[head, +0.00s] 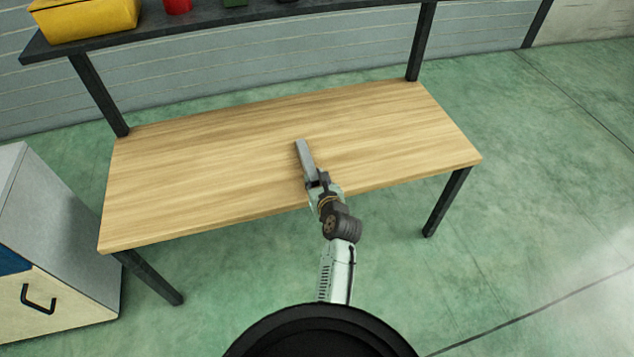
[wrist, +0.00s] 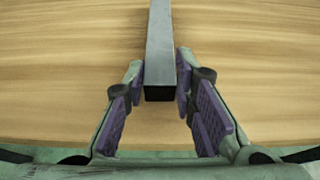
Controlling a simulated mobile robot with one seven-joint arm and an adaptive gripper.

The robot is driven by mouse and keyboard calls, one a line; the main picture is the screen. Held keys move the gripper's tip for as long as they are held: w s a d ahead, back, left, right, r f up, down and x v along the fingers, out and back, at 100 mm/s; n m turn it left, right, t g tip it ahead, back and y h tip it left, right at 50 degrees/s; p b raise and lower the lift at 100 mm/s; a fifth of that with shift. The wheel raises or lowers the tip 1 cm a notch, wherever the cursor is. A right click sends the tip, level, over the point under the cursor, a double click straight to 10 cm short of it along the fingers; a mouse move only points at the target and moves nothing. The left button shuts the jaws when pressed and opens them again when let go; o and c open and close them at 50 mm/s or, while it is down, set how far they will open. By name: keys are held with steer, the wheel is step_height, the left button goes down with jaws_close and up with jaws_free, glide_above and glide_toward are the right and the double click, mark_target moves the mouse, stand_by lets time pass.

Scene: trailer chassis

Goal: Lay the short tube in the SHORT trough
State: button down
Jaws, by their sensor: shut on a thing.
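A grey square-section metal tube (head: 304,156) points away from my gripper (head: 313,180) over the wooden table. In the wrist view the tube (wrist: 159,45) runs from the top edge down to a dark open end between the fingers. My gripper (wrist: 160,82), with purple pads, is shut on the tube near this near end. The tube's far end is cut off in the wrist view. I cannot tell whether the tube touches the table or is held just above it. No trough shows in either view.
The wooden table (head: 220,175) is otherwise bare. A dark shelf (head: 215,25) on posts spans its back, with a yellow bag (head: 85,18) and a red item (head: 177,6). A grey cabinet (head: 50,240) stands at the left. The green floor (head: 530,200) is open at right.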

steer(key=shift+r, duration=0.1)
steer(key=c, duration=1.3)
jaws_free()
